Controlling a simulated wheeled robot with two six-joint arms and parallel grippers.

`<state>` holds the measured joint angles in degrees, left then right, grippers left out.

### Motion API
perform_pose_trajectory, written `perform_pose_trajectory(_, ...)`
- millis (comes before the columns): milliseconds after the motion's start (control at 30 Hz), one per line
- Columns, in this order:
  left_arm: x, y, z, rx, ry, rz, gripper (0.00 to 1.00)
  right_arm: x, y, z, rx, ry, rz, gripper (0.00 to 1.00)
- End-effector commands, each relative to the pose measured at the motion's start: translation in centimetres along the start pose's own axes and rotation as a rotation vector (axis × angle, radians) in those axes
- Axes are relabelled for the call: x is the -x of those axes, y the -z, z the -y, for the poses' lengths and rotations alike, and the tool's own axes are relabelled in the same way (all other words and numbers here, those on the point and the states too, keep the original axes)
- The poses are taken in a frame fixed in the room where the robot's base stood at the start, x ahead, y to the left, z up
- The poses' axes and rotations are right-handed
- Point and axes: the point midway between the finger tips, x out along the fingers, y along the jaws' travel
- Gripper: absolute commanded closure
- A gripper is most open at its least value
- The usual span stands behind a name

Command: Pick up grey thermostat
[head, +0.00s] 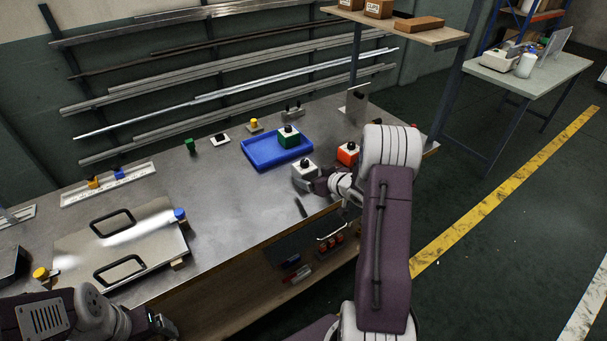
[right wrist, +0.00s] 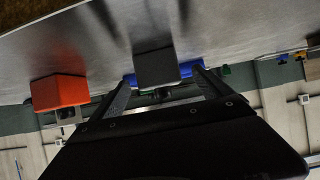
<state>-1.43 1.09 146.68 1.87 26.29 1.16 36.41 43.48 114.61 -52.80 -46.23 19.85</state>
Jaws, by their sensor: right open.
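The grey thermostat (head: 304,171) is a small box with a pale top and a dark knob, standing on the metal bench near its front edge. In the right wrist view the grey thermostat (right wrist: 155,68) shows upside down, between the finger ends. My right gripper (head: 312,185) is open beside it, low over the bench; its two fingers also show in the right wrist view (right wrist: 163,77), one to each side of the box. Whether they touch it I cannot tell. Part of my left gripper (head: 160,324) shows at the bottom left, and its fingers are unclear.
A red thermostat (head: 347,154) stands close to the right, also in the right wrist view (right wrist: 58,93). A metal plate with two handles (head: 120,245) lies at left. Bare bench lies left of the grey thermostat.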

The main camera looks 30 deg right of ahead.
Motion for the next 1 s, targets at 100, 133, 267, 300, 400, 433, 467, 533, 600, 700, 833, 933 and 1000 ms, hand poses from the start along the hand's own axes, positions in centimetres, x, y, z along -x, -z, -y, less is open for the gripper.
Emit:
perform_pose_trajectory(100,0.0,0.0,0.0,0.000,0.000,0.000,0.11,-1.1,0.0,0.1,0.001,0.002,0.000,0.11)
perform_pose_trajectory(133,0.0,0.0,0.0,0.000,0.000,0.000,0.11,-1.2,0.0,0.1,0.001,0.001,0.000,0.11)
perform_pose_trajectory(267,0.1,0.0,0.0,0.000,0.000,0.000,0.11,-1.9,0.1,-0.1,0.001,0.001,0.000,0.11)
perform_pose_trajectory(300,0.2,0.0,0.0,0.000,0.000,0.000,0.11,-2.7,0.1,-0.2,0.002,0.001,0.001,0.11)
perform_pose_trajectory(400,0.4,0.0,0.0,0.000,0.000,0.000,0.11,-4.6,0.3,-0.5,0.002,0.001,0.000,0.11)
perform_pose_trajectory(433,0.3,0.0,0.0,0.000,0.000,0.000,0.11,-5.1,0.2,-0.5,0.002,0.001,0.001,0.11)
perform_pose_trajectory(467,0.3,0.0,0.0,0.000,0.000,0.000,0.11,-5.5,0.2,-0.5,0.001,0.001,0.002,0.11)
perform_pose_trajectory(533,0.3,0.0,0.0,0.000,0.000,0.000,0.11,-6.2,0.2,-0.5,0.001,0.000,0.000,0.11)
perform_pose_trajectory(600,0.3,0.0,0.0,0.000,0.000,0.000,0.11,-6.4,0.2,-0.5,0.000,0.000,0.000,0.11)
perform_pose_trajectory(700,0.3,0.0,0.0,0.000,0.000,0.000,0.11,-6.4,0.2,-0.6,0.000,-0.001,0.000,0.11)
perform_pose_trajectory(833,0.3,0.0,0.0,0.000,0.000,0.000,0.11,-6.4,0.2,-0.6,0.000,-0.001,0.000,0.28)
perform_pose_trajectory(933,0.3,0.0,0.0,0.000,0.000,0.000,0.11,-6.4,0.2,-0.6,0.000,-0.001,0.000,0.55)
perform_pose_trajectory(1000,0.3,0.0,0.0,0.000,0.000,0.000,0.11,-6.4,0.2,-0.6,0.000,-0.001,0.001,0.75)
